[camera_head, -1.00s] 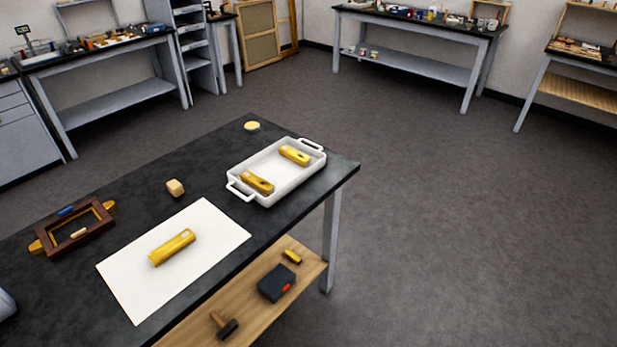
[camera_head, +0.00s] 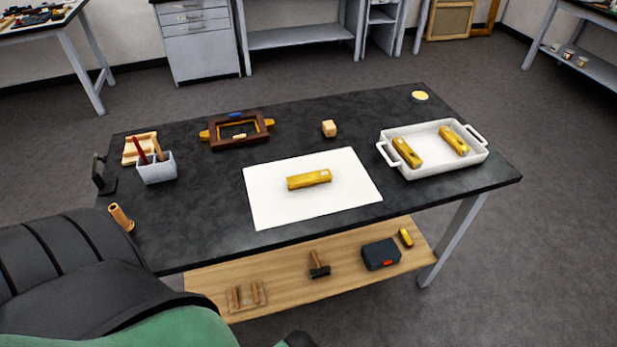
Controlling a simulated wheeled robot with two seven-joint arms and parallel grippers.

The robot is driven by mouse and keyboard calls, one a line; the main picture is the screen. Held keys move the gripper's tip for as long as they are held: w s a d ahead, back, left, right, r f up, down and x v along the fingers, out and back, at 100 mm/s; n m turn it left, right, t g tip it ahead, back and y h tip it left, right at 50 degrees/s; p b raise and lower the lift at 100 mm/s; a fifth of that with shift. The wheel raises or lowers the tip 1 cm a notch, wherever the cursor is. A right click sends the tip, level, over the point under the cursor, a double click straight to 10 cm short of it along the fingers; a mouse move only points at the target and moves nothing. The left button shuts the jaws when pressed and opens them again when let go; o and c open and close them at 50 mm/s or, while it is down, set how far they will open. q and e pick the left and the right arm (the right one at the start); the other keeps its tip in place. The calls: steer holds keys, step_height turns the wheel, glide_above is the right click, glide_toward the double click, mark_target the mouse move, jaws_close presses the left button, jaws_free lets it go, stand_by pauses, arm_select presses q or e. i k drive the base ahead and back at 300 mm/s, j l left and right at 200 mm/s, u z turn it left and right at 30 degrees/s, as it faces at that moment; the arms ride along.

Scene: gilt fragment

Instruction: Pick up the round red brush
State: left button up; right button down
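A grey cup (camera_head: 157,170) stands at the left end of the black-topped table (camera_head: 205,215). A thin red handle (camera_head: 139,151) sticks up from it and leans left, with a brown handle (camera_head: 157,149) beside it. The red handle may be the round red brush; its lower part is hidden in the cup, so I cannot tell its shape. Neither of my grippers is in view.
A wooden tube (camera_head: 121,218), a dark stand (camera_head: 103,175), a wooden frame (camera_head: 237,130), a white sheet (camera_head: 270,205) and a white tray (camera_head: 433,170) are on the table.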

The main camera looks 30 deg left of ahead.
mark_target(141, 152)
steer(key=u, duration=2.15)
